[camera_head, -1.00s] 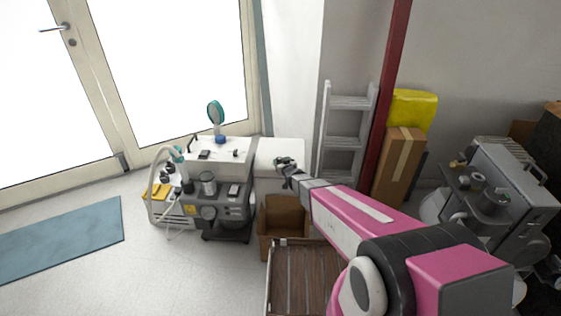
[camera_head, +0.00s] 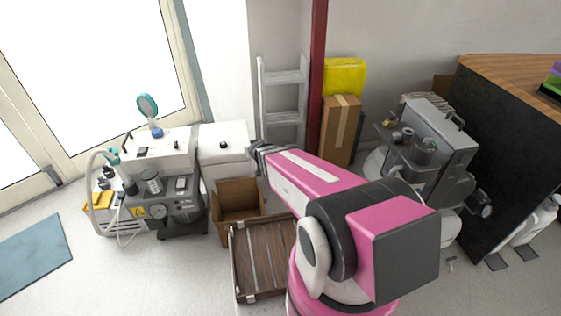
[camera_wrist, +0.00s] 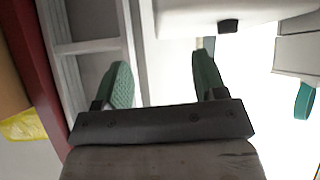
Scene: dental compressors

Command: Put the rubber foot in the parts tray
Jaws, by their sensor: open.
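A small black piece, which looks like the rubber foot (camera_head: 223,145), sits on the white cabinet top (camera_head: 208,130). It also shows in the wrist view (camera_wrist: 228,27), against the white surface, beyond the fingertips and to their right. My gripper (camera_head: 256,147) is at the right edge of the white cabinet, apart from the black piece. In the wrist view my gripper (camera_wrist: 162,68) has its two green fingers spread with nothing between them. I cannot clearly pick out the parts tray in these views.
A grey compressor unit (camera_head: 170,208) stands left of the cabinet. An open cardboard box (camera_head: 238,200) and a brown slatted case (camera_head: 262,262) are on the floor before it. A ladder (camera_head: 284,103) and a red post (camera_head: 316,75) stand behind my arm.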

